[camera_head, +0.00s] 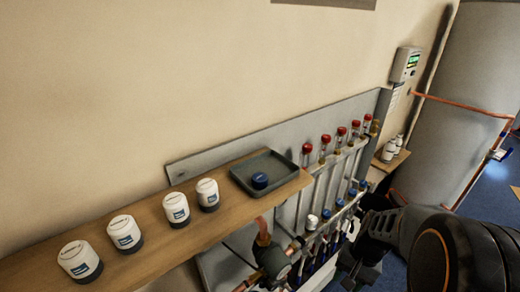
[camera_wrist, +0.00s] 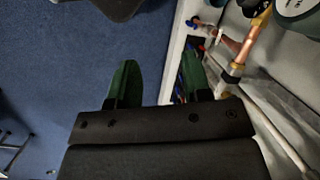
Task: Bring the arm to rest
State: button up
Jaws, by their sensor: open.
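My gripper (camera_wrist: 157,82) shows in the wrist view with its two dark green fingers apart. No object is between them; blue carpet and a white frame edge lie beyond. In the head view my dark arm fills the lower right, in front of the manifold's right end. I cannot tell the exact gap.
A wooden shelf (camera_head: 150,247) holds several white thermostatic heads (camera_head: 124,234) and a grey tray (camera_head: 240,183) with a blue cap (camera_head: 260,180). A small shelf (camera_head: 390,160) with white bottles, a wall controller (camera_head: 405,64) and a large tank (camera_head: 465,90) stand right.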

jog(key=a+r+n+t+h+p, duration=0.1)
jog(key=a+r+n+t+p, duration=0.1)
jog(key=r, duration=0.8)
jog(key=a+r+n+t+h+p, duration=0.1)
jog(key=a+r+n+t+p, duration=0.2)
jog(key=r, duration=0.7)
jog(key=shift+w+a+r+n+h+p, duration=0.15)
jog(key=shift+w+a+n+h+p, duration=0.15)
jog(key=shift+a+n+p, duration=0.55)
jog(key=shift+d, duration=0.15)
jog(key=shift+c, duration=0.2)
